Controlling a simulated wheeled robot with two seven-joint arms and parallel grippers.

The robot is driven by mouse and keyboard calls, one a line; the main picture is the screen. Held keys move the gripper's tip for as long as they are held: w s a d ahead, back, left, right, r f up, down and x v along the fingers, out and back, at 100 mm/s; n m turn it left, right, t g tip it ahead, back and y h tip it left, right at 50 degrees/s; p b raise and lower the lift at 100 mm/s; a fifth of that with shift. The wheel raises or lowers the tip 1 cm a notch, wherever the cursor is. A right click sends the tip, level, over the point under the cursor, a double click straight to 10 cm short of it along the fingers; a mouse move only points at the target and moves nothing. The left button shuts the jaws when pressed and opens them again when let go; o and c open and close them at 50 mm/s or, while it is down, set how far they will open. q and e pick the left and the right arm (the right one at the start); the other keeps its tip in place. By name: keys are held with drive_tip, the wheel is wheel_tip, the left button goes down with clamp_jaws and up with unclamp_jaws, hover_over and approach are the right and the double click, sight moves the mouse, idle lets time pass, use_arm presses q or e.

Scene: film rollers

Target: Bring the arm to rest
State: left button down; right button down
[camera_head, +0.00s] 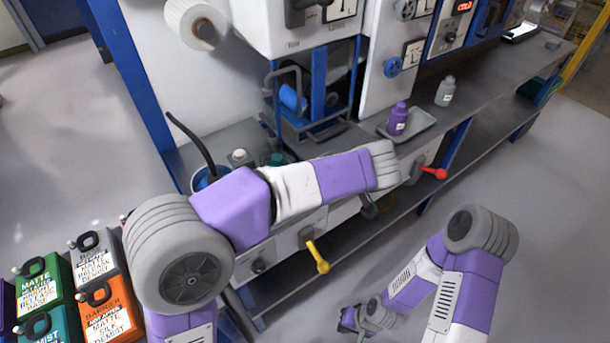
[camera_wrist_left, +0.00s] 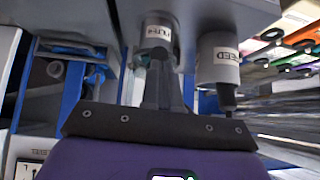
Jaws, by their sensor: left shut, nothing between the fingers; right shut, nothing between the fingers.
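My left arm reaches in from the left in the head view and crosses in front of the bench (camera_head: 470,105). Its grey wrist end lies near the bench's front edge, and its gripper is mostly hidden there. In the left wrist view my left gripper (camera_wrist_left: 165,88) is shut and empty, close to two grey labelled cylinders (camera_wrist_left: 220,62); I cannot tell whether it touches them. My right arm hangs at lower right in the head view. My right gripper (camera_head: 351,319) is small, low over the floor in front of the bench, shut with nothing held.
A yellow-handled lever (camera_head: 317,258) and a red-handled lever (camera_head: 434,173) stick out from the bench front near my left arm. A purple bottle (camera_head: 398,119) stands on a tray, with a grey bottle (camera_head: 445,91) nearby. Labelled cans (camera_head: 108,304) stand at lower left. Floor at right is clear.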

use_arm(q)
wheel_tip(320, 180, up, 2)
drive_tip(key=s+d, duration=0.3)
drive_tip(key=s+a+f+m+g+h+p, duration=0.2)
drive_tip(key=f+m+g+h, duration=0.1)
drive_tip(key=f, duration=1)
drive_tip(key=s+a+f+m+g+h+p, duration=0.1)
drive_tip(key=s+a+f+m+g+h, duration=0.2)
drive_tip(key=f, duration=0.9)
drive_tip(key=s+a+f+h+p, duration=0.2)
drive_tip(key=s+a+f, duration=0.5)
drive_tip(key=s+f, duration=0.5)
drive_tip(key=shift+s+f+n+t+h+p, duration=0.15)
drive_tip(key=shift+f+n+t+h+p, duration=0.25)
drive_tip(key=shift+h, duration=0.5)
use_arm(e)
wheel_tip(320, 180, up, 6)
drive_tip(key=shift+s, duration=0.4)
use_arm(q)
drive_tip(key=shift+d, duration=0.1)
use_arm(e)
drive_tip(key=shift+d, duration=0.1)
